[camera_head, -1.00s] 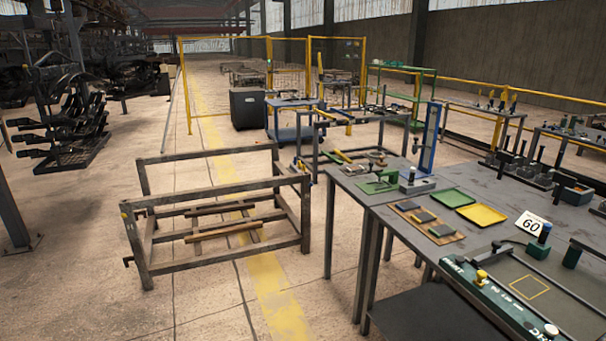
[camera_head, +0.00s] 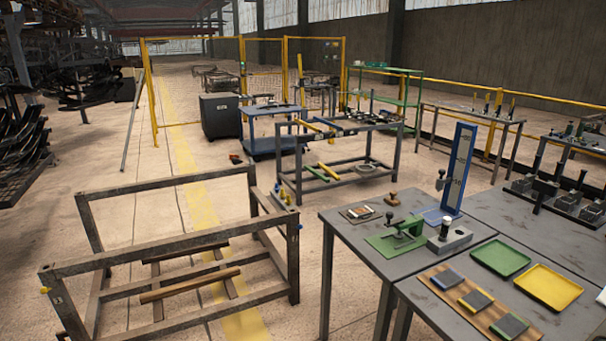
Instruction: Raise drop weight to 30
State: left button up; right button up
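A blue upright column (camera_head: 459,170) with pale scale marks stands near the back edge of the grey table, right of centre. A small grey piece (camera_head: 440,181) shows at the column's left side, partway up; it may be the drop weight, but it is too small to be sure. Most of the scale's figures are too small to read. Neither of my grippers is in view.
A green clamp fixture (camera_head: 398,239) sits left of the block. Green (camera_head: 499,257) and yellow (camera_head: 548,288) trays and a wooden board with pads (camera_head: 466,304) lie nearer.

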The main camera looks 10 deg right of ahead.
aim_at(441, 181)
jog(key=i+z, duration=0.2)
jog(key=i, duration=0.25)
jog(key=i+j+z, duration=0.25)
jog(key=i, duration=0.15)
jog(key=i+j+z, duration=0.2)
jog(key=i, duration=0.2)
jog(key=i+j+z, duration=0.25)
jog(key=i, duration=0.15)
jog(key=i+j+z, duration=0.25)
jog(key=z, duration=0.2)
jog(key=i+j+z, duration=0.3)
jog(key=z, duration=0.15)
jog(key=i+j+z, duration=0.15)
jog(key=j+z, duration=0.3)
jog(key=i+j+z, duration=0.1)
jog(key=j+z, duration=0.35)
